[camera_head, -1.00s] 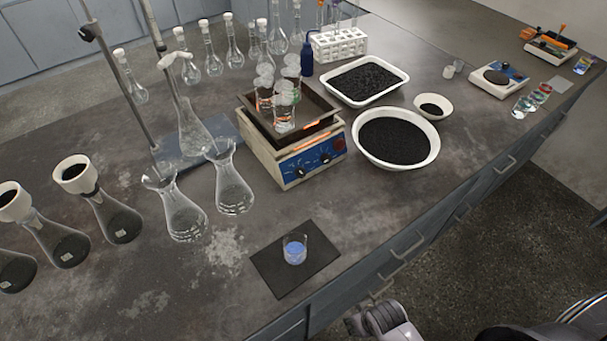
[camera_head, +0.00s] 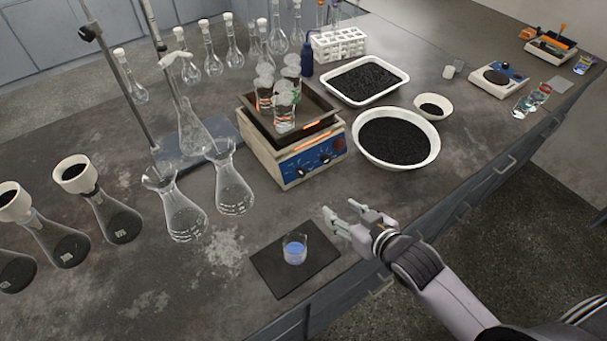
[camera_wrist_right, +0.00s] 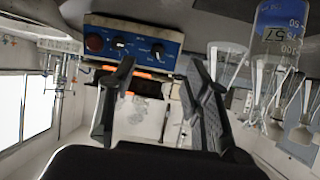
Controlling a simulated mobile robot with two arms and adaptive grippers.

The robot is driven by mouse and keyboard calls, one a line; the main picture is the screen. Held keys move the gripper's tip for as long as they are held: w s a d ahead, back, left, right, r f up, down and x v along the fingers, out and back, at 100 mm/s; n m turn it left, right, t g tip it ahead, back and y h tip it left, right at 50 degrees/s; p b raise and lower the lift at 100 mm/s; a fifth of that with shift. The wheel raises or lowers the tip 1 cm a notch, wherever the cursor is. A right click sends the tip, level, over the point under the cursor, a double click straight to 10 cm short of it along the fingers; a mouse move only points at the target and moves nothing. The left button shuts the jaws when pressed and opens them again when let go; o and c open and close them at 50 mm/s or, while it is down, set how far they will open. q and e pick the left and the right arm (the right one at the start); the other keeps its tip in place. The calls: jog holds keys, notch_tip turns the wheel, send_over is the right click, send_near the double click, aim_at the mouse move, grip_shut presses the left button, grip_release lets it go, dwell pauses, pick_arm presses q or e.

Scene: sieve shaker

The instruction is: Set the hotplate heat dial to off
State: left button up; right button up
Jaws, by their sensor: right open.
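The hotplate (camera_head: 290,160) stands mid-bench, with a blue front panel that carries two dark dials and a red round part. The dials are a left one (camera_head: 301,169) and a right one (camera_head: 325,158); I cannot tell which is the heat dial or read their settings. In the right wrist view the panel (camera_wrist_right: 138,32) shows above the fingers, with two dark dials (camera_wrist_right: 157,48) and the red part. My right gripper (camera_head: 340,208) is open and empty, in front of the hotplate and apart from it. My left gripper is not in view.
A beaker of blue liquid (camera_head: 294,250) stands on a dark mat (camera_head: 270,270) left of my right gripper. Glass beakers (camera_head: 284,112) stand on the hotplate. Two flasks (camera_head: 232,185) are to its left, and a white bowl of black grains (camera_head: 430,158) is to its right.

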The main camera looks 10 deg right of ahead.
aim_at(302, 174)
jog(key=shift+t+y, duration=0.4)
jog(key=shift+t, duration=0.1)
jog(key=x, duration=0.6)
jog(key=r+p+x, duration=0.1)
jog(key=x, duration=0.5)
jog(key=w+r+x, duration=0.1)
jog(key=x, duration=0.5)
jog(key=shift+w+f, duration=0.1)
jog(key=shift+f, duration=0.05)
grip_shut()
